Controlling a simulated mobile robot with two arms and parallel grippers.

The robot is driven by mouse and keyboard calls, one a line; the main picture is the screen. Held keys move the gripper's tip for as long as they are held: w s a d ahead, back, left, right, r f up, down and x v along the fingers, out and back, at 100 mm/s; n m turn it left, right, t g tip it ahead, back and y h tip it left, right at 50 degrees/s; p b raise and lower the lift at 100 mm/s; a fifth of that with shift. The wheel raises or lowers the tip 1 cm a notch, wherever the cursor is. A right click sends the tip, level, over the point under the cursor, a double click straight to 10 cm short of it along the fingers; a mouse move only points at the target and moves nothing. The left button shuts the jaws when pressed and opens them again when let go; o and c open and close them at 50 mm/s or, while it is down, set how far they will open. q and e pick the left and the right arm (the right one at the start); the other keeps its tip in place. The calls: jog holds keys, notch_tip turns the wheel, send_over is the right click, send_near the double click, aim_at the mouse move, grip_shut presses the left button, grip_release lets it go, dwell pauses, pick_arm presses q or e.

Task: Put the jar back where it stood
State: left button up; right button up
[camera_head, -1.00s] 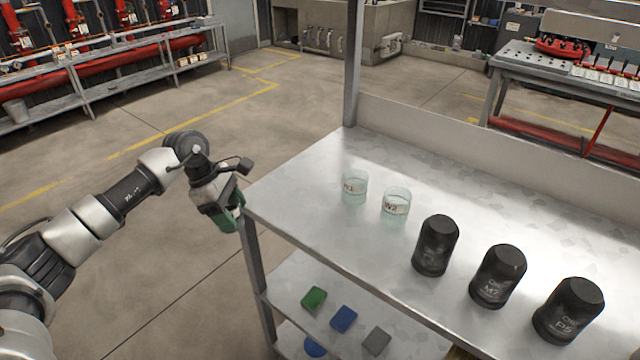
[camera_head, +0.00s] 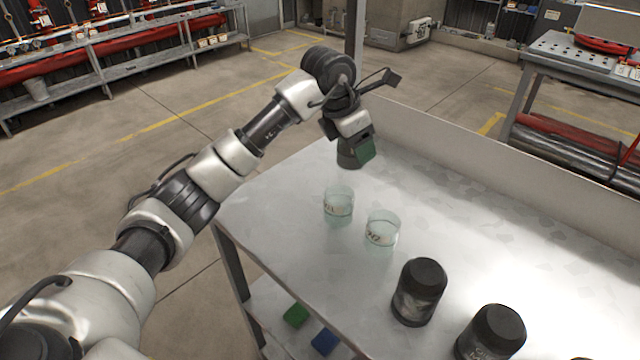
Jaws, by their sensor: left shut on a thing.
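My left gripper (camera_head: 352,142) hangs over the far left part of the metal table (camera_head: 290,180), above and behind two clear glasses. It is shut on a small dark jar (camera_head: 350,158), mostly hidden by the fingers; a green patch shows beside it. The jar looks upright and just above the table top; whether it touches is unclear. One clear glass (camera_head: 338,204) and a second clear glass (camera_head: 382,230), both labelled, stand on the table nearer to me. My right gripper is not in view.
A black canister (camera_head: 418,292) and another black canister (camera_head: 491,334) stand in a row at the front right. A post (camera_head: 354,40) and a low back panel (camera_head: 480,165) edge the table. Green (camera_head: 296,314) and blue (camera_head: 325,341) blocks lie on the shelf below.

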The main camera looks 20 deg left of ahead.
pick_arm(q)
jog(key=shift+w+d+r, duration=0.25)
jog(key=shift+d+r, duration=0.1)
jog(key=shift+d, duration=0.15)
jog(key=shift+a, duration=0.15)
jog(key=s+a+f, duration=0.1)
jog(key=a+f, duration=0.1)
jog(key=a, duration=0.1)
jog(key=s+a+f+p, duration=0.1)
jog(key=a+f, duration=0.1)
jog(key=a, duration=0.2)
jog(key=s+a+f+p, duration=0.1)
jog(key=a+f, duration=0.1)
jog(key=a, duration=0.1)
jog(key=shift+s+a+f, duration=0.1)
jog(key=shift+a+f, duration=0.1)
jog(key=shift+a, duration=0.1)
jog(key=shift+a+f, duration=0.1)
jog(key=shift+f, duration=0.05)
notch_tip(320, 180, down, 3)
jog(key=shift+f+p, duration=0.15)
jog(key=shift+p, duration=0.25)
jog(key=shift+f, duration=0.3)
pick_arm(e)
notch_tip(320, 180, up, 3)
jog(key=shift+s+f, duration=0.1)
